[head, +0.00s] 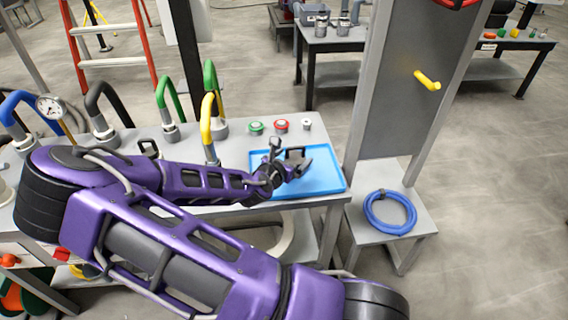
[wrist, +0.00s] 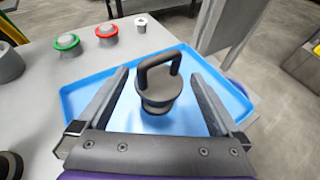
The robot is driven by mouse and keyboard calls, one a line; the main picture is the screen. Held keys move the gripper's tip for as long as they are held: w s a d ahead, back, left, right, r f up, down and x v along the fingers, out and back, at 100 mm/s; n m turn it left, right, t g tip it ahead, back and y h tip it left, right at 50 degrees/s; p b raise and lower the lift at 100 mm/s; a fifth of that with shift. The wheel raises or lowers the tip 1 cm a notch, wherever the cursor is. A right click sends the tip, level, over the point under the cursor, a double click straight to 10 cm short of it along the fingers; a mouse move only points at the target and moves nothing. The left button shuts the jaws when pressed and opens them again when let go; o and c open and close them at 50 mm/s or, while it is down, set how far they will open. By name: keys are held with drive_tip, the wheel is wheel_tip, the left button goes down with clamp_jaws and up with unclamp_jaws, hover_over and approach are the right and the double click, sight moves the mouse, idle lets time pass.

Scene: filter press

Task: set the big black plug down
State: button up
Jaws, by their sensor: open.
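The big black plug (wrist: 160,88), with a loop handle on top, stands upright in the blue tray (wrist: 78,102) in the wrist view. My gripper (wrist: 158,85) is open, with one finger on each side of the plug and a visible gap to both. In the head view my gripper (head: 298,162) is over the blue tray (head: 327,180) at the right end of the bench. The plug there is mostly hidden by my gripper and hard to make out.
Green (head: 256,127), red (head: 281,125) and white (head: 306,124) small caps stand behind the tray. Coloured hoses (head: 208,120) rise from the bench to the left. A grey post (head: 400,90) with a yellow peg (head: 427,80) and a blue hose coil (head: 390,211) are to the right.

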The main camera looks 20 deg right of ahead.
drive_tip(key=p+v, duration=0.2)
drive_tip(key=v, duration=0.9)
drive_tip(key=shift+s+a, duration=0.2)
drive_tip(key=shift+r, duration=0.1)
